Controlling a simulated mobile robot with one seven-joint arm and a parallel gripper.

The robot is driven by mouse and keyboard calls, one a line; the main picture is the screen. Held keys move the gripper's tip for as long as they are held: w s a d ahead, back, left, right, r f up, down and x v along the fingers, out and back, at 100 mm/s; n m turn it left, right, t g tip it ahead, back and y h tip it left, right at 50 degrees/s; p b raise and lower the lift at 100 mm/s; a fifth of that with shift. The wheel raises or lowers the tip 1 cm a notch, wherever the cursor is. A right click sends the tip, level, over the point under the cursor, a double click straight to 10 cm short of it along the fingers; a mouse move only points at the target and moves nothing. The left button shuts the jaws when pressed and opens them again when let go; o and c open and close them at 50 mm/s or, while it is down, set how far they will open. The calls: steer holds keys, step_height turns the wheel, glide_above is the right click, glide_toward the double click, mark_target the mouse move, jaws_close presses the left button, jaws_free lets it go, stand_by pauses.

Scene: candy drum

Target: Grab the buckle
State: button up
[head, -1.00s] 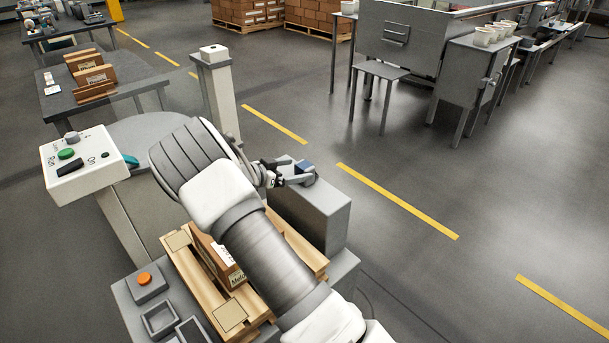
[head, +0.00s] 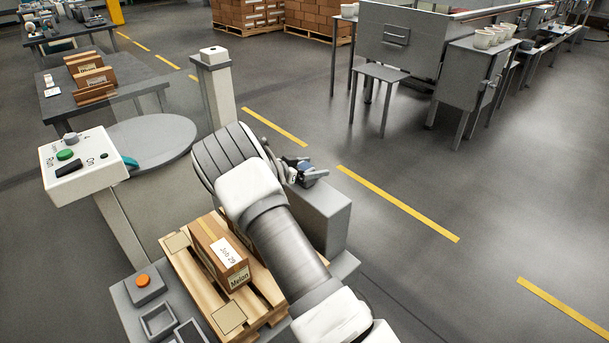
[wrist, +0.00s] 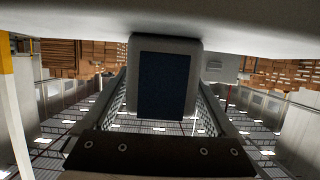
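My gripper (head: 302,173) reaches over the tall grey box to the right of the pallet. At its fingertips is a small grey and blue piece. In the wrist view this piece is a grey block with a dark blue face (wrist: 163,85), between my two spread fingers (wrist: 163,95). The fingers look open, one on each side, and I cannot tell whether they touch it. I cannot be sure that this piece is the buckle. No other buckle can be made out.
A brown carton (head: 218,252) stands on a small wooden pallet (head: 190,285) left of my arm. The tall grey box (head: 328,218) is just below my gripper. A white control panel (head: 85,166) stands at the left. The floor to the right is open.

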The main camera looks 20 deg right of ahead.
steer(key=c, duration=1.2)
steer(key=shift+c, duration=0.2)
